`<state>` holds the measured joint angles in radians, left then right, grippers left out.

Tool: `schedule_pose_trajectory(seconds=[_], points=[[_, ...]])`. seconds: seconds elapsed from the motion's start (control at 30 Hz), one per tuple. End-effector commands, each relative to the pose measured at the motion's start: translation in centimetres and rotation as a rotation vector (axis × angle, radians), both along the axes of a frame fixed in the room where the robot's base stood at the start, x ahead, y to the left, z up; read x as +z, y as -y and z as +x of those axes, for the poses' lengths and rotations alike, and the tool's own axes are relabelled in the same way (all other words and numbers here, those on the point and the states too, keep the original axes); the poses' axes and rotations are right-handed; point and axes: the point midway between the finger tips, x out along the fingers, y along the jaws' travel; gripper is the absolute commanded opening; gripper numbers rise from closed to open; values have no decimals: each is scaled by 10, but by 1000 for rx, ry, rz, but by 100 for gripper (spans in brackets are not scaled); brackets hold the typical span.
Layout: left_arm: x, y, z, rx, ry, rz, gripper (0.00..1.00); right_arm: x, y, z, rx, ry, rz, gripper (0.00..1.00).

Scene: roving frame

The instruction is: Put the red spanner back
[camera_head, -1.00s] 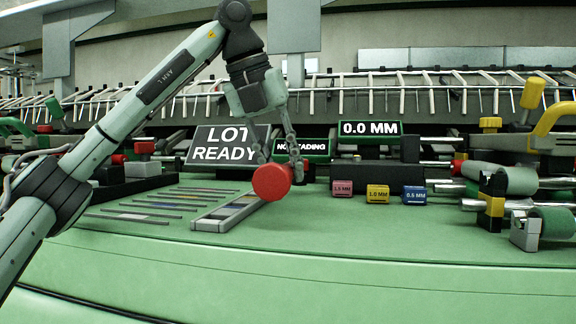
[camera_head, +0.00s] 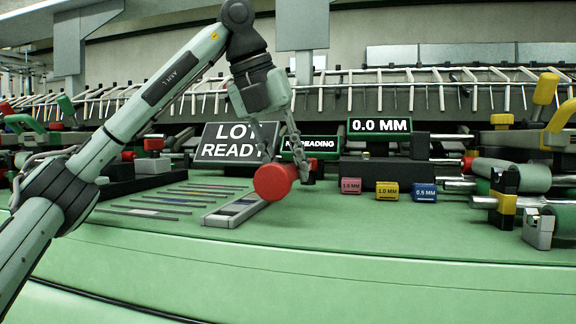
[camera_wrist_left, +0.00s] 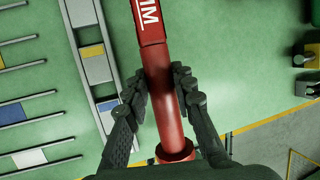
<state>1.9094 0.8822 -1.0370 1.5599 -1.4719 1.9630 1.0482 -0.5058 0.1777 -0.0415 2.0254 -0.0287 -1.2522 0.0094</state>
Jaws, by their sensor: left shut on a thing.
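The red spanner (camera_wrist_left: 165,95) shows in the left wrist view as a red shaft with a wider, white-lettered part at the top and a round collar at the bottom. In the head view its round red end (camera_head: 271,183) faces me above the bench. My left gripper (camera_wrist_left: 160,97) is shut on the shaft, one finger on each side; it also shows in the head view (camera_head: 302,172). A long grey rail with coloured patches (camera_head: 236,212) lies on the bench below and left of the spanner. My right gripper is not in view.
Thin slotted bars (camera_head: 160,205) lie left of the rail. Signs reading LOT READY (camera_head: 228,143) and 0.0 MM (camera_head: 379,125) stand behind. Pink (camera_head: 351,186), yellow (camera_head: 387,191) and blue (camera_head: 424,192) blocks stand right of the gripper. The green bench front (camera_head: 330,245) is clear.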

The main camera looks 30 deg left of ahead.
Motion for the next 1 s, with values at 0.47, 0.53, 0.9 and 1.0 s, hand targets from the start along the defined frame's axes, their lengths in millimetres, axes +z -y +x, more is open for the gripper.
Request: schedule_pose_trajectory(seconds=[0.47, 0.53, 0.9, 1.0], points=[[-11, 0, 0, 0, 3, -1, 0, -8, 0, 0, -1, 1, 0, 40], [-13, 0, 0, 0, 3, -1, 0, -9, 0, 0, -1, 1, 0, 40], [-15, 0, 0, 0, 3, -1, 0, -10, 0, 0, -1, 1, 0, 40], [-15, 0, 0, 0, 3, -1, 37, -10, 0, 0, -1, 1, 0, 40]])
